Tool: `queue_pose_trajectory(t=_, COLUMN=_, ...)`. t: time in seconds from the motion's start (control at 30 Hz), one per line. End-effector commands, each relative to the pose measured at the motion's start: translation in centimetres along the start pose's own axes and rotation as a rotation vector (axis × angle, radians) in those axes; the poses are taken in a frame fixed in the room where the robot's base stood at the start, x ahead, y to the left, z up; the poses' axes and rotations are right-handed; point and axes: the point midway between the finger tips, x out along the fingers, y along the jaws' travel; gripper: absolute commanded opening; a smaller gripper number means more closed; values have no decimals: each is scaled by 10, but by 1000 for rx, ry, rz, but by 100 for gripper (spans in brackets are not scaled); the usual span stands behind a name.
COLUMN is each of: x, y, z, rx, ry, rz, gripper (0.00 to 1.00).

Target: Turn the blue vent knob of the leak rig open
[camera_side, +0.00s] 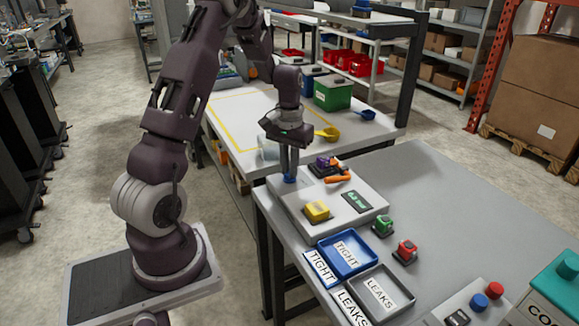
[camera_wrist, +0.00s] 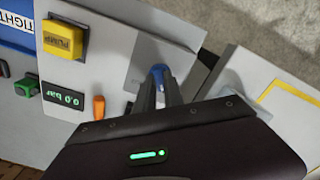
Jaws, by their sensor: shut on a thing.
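The leak rig (camera_side: 345,220) is a light grey box on the grey table. Its blue vent knob (camera_side: 290,180) sits at the rig's far left corner, and it also shows in the wrist view (camera_wrist: 157,70). My gripper (camera_side: 289,172) points down over the knob, with its fingers shut on it. The fingers hide much of the knob, so I cannot tell its turn angle. The rig carries a yellow PUMP button (camera_side: 317,211) and a small display (camera_wrist: 64,101) with green digits that seem to read 0.0 bar. An orange lever (camera_side: 338,179) and a purple part (camera_side: 323,163) are at the rig's back.
A blue TIGHT tray (camera_side: 372,263) and a grey LEAKS tray (camera_side: 408,301) lie in front of the rig. A green part (camera_side: 383,225) and a red part (camera_side: 405,250) stand to its right. The table's right side is mostly clear.

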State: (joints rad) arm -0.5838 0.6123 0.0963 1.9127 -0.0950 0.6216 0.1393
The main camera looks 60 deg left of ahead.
Motion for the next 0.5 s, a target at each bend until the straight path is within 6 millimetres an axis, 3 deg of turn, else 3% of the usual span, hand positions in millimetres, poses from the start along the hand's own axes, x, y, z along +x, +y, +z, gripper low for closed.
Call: queue_pose_trajectory(t=0.5, x=-2, y=0, z=-2, rx=-191, ry=7, rz=1, gripper=0)
